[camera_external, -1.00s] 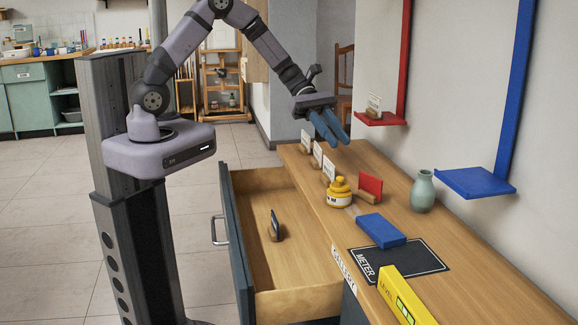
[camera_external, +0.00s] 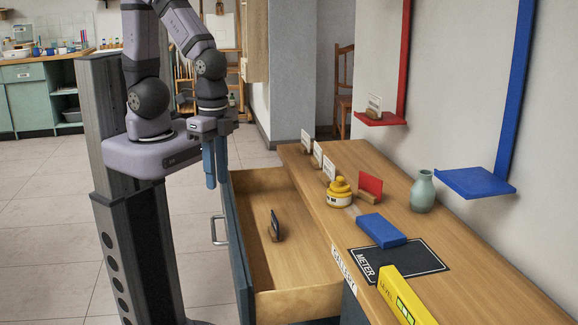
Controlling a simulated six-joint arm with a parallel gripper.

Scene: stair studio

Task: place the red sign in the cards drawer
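The red sign (camera_external: 370,186) stands in a small wooden holder on the counter, behind the yellow jar. The open drawer (camera_external: 258,203) juts out to the left of the counter; a small dark card (camera_external: 275,222) in a wooden holder stands inside it. My gripper (camera_external: 211,176) points down near the drawer's far left corner, well left of the red sign. Its blue fingers overlap in this view, so their opening cannot be told. I see nothing held in it.
Red (camera_external: 381,119) and blue (camera_external: 474,183) shelves project from the wall.

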